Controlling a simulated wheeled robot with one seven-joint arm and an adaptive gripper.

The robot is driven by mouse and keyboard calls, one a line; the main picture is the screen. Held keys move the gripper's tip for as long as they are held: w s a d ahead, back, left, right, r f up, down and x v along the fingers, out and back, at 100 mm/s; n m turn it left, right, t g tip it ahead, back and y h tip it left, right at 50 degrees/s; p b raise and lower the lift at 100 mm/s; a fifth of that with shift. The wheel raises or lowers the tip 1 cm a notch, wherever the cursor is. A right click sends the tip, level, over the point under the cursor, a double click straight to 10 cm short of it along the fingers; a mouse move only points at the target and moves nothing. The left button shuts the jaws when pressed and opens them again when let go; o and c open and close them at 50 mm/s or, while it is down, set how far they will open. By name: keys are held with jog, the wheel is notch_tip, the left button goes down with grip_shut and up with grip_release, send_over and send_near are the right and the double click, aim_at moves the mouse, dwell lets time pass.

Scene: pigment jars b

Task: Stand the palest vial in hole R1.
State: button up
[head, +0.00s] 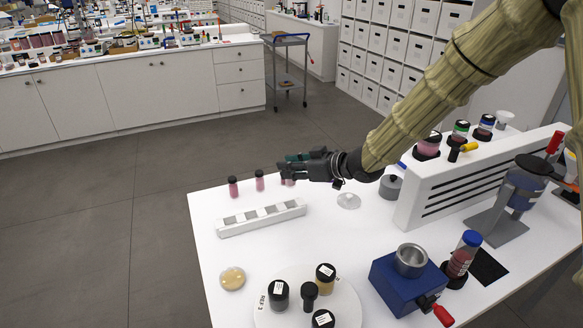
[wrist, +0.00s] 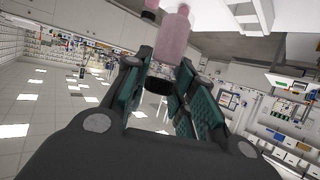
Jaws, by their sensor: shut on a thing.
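Two pink vials with dark caps stand on the white table, the left vial (head: 233,188) and the middle vial (head: 259,182). My gripper (head: 292,170) is at the right end of their row, shut on a third, pale pink vial (head: 288,182). In the wrist view, the teal pads of my gripper (wrist: 163,83) close around this vial's dark cap, and its pale pink body (wrist: 174,37) shows beyond them. I cannot tell whether it touches the table. A long white rack (head: 262,218) lies in front of the vials; its hole labels are unreadable.
A round dish (head: 232,278) and a white turntable (head: 345,298) with dark-capped jars are at the front. A slotted white panel (head: 470,178) and a blue device (head: 408,280) stand to the right. A grey lidded pot (head: 390,187) is near my gripper. The table around the rack is clear.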

aim_at(295, 183)
jog(key=shift+p, duration=0.3)
jog(key=shift+f+b, duration=1.45)
jog(key=shift+f, duration=1.45)
jog(key=shift+p, duration=0.7)
jog(key=shift+f+b, duration=1)
jog(key=shift+f, duration=1.15)
jog(key=o, duration=1)
jog(key=v, duration=1.2)
